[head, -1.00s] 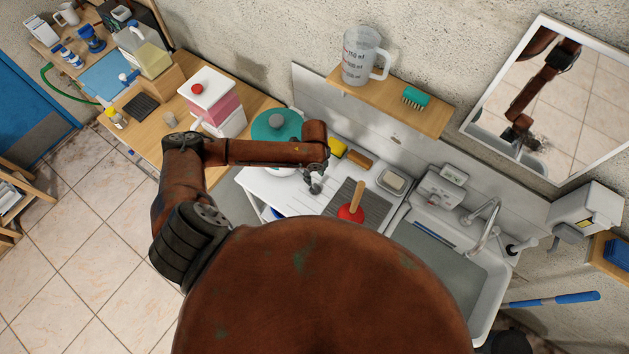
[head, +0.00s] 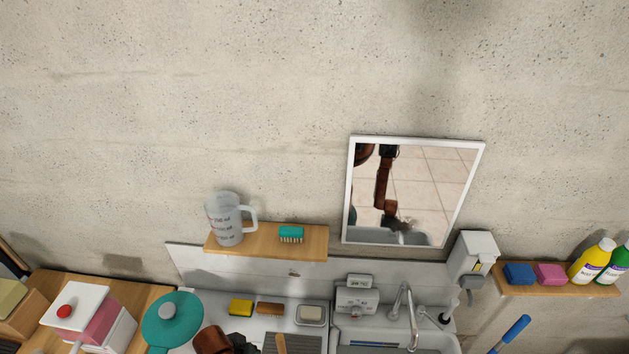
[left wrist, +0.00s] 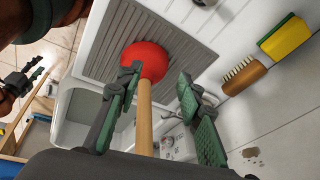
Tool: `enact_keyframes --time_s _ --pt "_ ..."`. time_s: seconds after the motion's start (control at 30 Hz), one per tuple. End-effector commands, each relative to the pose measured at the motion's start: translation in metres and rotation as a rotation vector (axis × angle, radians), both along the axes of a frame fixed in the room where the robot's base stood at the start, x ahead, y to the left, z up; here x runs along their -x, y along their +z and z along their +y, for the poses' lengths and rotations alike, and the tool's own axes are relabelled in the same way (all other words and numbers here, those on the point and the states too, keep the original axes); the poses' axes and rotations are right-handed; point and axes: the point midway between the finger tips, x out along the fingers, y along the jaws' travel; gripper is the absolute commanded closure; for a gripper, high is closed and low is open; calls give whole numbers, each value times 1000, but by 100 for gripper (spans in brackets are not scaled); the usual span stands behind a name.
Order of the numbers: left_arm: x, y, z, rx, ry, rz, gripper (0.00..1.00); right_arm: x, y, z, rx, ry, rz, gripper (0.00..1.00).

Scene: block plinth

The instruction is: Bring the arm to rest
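In the left wrist view my left gripper (left wrist: 160,100) is open, its two green-padded fingers spread. The wooden handle of the red plunger (left wrist: 146,62) runs up between the fingers, nearer the left one; I cannot tell whether they touch. The plunger's cup stands on the grey ribbed drainboard (left wrist: 190,50).
A yellow sponge (head: 241,307), wooden brush (head: 270,309) and soap dish (head: 310,314) lie behind the drainboard. Above are a shelf (head: 270,243) with a measuring jug (head: 228,219) and a mirror (head: 415,190).

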Motion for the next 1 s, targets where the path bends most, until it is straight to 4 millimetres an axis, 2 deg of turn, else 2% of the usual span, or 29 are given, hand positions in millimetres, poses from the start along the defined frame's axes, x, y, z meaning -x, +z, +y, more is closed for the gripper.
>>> enact_keyframes --time_s 0.07,0.2,0.3,0.5,0.73,1.0 --pt "15 3 4 69 202 -1 66 0 0 0 0 0 0 60" --pt "39 7 41 126 552 -5 66 1 0 0 0 0 0 60" --pt "59 8 71 136 750 -3 66 1 0 0 0 0 0 60" --pt "103 8 124 119 1063 5 66 1 0 0 0 0 0 60" --pt "155 10 171 75 1327 6 66 1 0 0 0 0 0 60" --pt "137 -82 168 64 1308 33 66 2 -25 -2 2 0 3 60"
